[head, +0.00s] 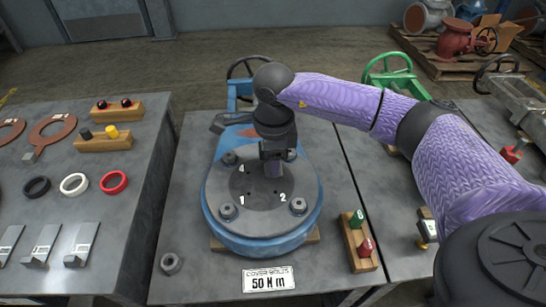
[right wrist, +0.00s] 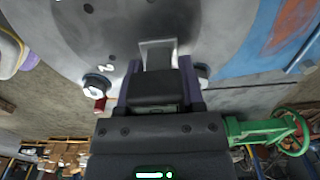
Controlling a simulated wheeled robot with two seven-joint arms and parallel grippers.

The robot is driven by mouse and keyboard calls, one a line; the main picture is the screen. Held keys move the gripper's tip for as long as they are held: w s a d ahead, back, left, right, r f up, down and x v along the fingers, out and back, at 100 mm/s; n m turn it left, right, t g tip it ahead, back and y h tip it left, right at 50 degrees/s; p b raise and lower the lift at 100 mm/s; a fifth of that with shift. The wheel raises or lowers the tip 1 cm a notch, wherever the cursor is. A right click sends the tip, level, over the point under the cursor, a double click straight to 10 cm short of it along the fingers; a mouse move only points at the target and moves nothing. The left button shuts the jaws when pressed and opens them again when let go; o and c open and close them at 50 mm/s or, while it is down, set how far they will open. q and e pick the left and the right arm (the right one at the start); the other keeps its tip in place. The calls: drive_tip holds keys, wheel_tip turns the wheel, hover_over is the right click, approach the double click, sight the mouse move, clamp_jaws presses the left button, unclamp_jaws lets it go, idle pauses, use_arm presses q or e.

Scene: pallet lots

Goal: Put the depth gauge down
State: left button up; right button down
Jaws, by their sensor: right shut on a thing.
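My right gripper (head: 275,153) is above the round grey cover (head: 262,203) of a blue valve body. In the right wrist view the gripper (right wrist: 157,75) is shut on a flat pale metal piece, taken as the depth gauge (right wrist: 157,52). In the head view the gauge (head: 273,169) shows only partly below the fingers, over the cover's middle. I cannot tell whether its tip touches the cover. My left gripper is not in view.
Bolts stand around the cover. A loose nut (head: 170,263) and a label plate (head: 269,280) lie in front. A wooden block (head: 360,260) with green and red pegs stands right. The left table holds rings (head: 74,184), gaskets and metal brackets (head: 82,245). Bare tabletop (head: 190,170) shows left of the valve.

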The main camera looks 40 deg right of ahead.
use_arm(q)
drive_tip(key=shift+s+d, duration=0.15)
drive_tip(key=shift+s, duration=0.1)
use_arm(e)
drive_tip(key=shift+c, duration=1)
unclamp_jaws()
wheel_tip(320, 180, up, 12)
drive_tip(key=p, duration=0.5)
drive_tip(key=shift+p, duration=0.35)
drive_tip(key=shift+r, duration=0.2)
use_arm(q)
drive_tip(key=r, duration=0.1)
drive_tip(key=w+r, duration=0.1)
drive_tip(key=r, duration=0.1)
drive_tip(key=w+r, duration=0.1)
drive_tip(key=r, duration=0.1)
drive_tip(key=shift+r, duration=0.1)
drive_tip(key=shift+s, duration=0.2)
use_arm(e)
drive_tip(key=shift+f, duration=0.1)
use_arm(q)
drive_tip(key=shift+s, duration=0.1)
use_arm(e)
drive_tip(key=shift+s, duration=0.1)
